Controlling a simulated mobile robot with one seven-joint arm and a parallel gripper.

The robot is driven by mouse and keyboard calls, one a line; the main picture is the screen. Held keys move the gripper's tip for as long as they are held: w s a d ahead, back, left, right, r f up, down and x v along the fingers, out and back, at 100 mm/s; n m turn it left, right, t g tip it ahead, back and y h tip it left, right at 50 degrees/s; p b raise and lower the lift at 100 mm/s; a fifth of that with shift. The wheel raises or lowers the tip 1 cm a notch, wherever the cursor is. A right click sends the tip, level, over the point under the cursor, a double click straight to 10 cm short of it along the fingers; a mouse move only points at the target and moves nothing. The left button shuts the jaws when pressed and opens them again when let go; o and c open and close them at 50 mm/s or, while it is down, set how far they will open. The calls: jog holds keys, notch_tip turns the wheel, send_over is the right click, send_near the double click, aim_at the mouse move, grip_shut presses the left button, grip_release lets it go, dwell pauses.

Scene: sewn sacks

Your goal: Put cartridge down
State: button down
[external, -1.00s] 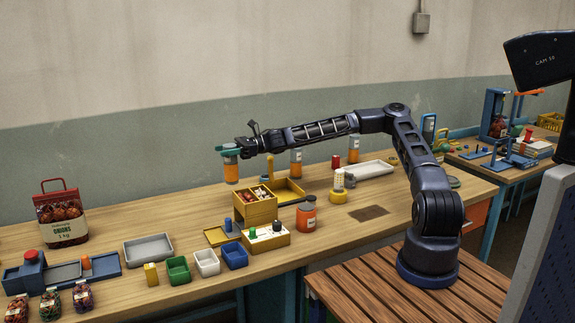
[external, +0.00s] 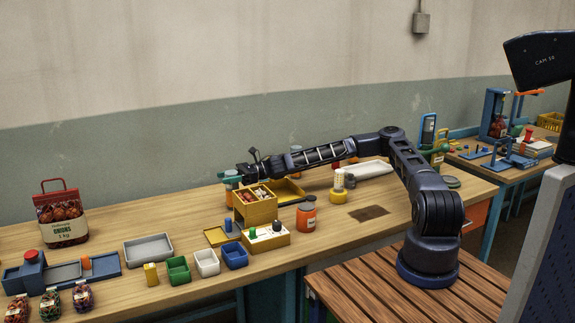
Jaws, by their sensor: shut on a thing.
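The cartridge (external: 229,193), with a grey-blue top and an orange body, is at the far side of the bench, left of the yellow drawer box. My gripper (external: 230,178) is shut on it near its top and holds it upright. The drawer box hides part of its right side and lower end, so I cannot tell whether it touches the bench.
The yellow drawer box (external: 256,209) with small parts on top stands close to the right of the cartridge. A grey tray (external: 149,250) and small coloured bins lie in front. An orange jar (external: 306,218) stands farther right. Bench left of the cartridge is clear.

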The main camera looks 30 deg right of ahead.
jog(key=c, duration=0.7)
grip_release()
jog(key=shift+f, duration=0.1)
jog(key=d, duration=1.2)
